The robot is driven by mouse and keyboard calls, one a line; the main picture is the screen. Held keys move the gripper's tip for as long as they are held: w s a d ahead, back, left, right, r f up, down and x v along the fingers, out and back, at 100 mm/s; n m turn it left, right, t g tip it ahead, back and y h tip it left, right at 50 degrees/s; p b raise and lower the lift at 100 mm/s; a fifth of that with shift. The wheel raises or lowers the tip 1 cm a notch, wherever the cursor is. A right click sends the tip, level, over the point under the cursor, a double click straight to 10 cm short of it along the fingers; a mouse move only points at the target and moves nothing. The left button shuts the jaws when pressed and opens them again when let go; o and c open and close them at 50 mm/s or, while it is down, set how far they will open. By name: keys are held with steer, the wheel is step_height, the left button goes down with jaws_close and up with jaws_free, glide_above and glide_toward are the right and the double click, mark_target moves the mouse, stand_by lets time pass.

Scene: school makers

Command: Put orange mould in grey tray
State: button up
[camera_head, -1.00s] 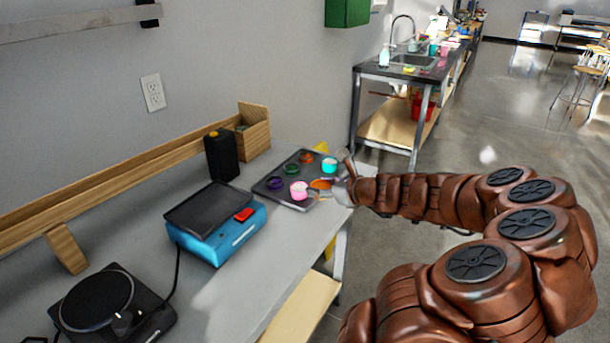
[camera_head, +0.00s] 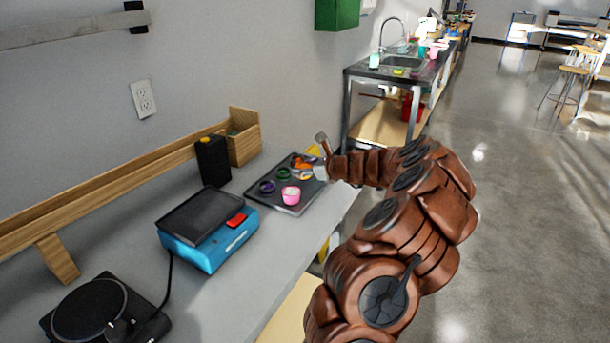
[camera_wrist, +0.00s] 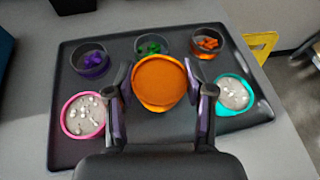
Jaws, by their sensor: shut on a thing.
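The orange mould (camera_wrist: 160,80), a round shallow cup, is between the two fingers of my gripper (camera_wrist: 160,95) in the wrist view. My gripper is shut on it. The mould is over the middle of the dark grey tray (camera_wrist: 122,46); whether it touches the tray I cannot tell. In the head view my gripper (camera_head: 319,170) is over the right part of the tray (camera_head: 312,190), and the mould is small and partly hidden there.
The tray holds purple (camera_wrist: 88,60), green (camera_wrist: 152,46) and orange-filled (camera_wrist: 206,43) bowls, a pink cup (camera_wrist: 83,115) and a teal cup (camera_wrist: 232,95).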

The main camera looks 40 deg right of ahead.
steer(key=shift+w+d+f, duration=0.1)
steer(key=shift+w+d, duration=0.15)
steer(key=shift+w, duration=0.25)
step_height(320, 180, down, 4)
steer(key=shift+r, duration=0.25)
steer(key=o, duration=1.3)
steer(key=shift+c, duration=0.2)
steer(key=shift+s+r, duration=0.1)
steer(key=v, duration=1)
steer(key=shift+d, duration=0.1)
steer(key=shift+v, duration=0.95)
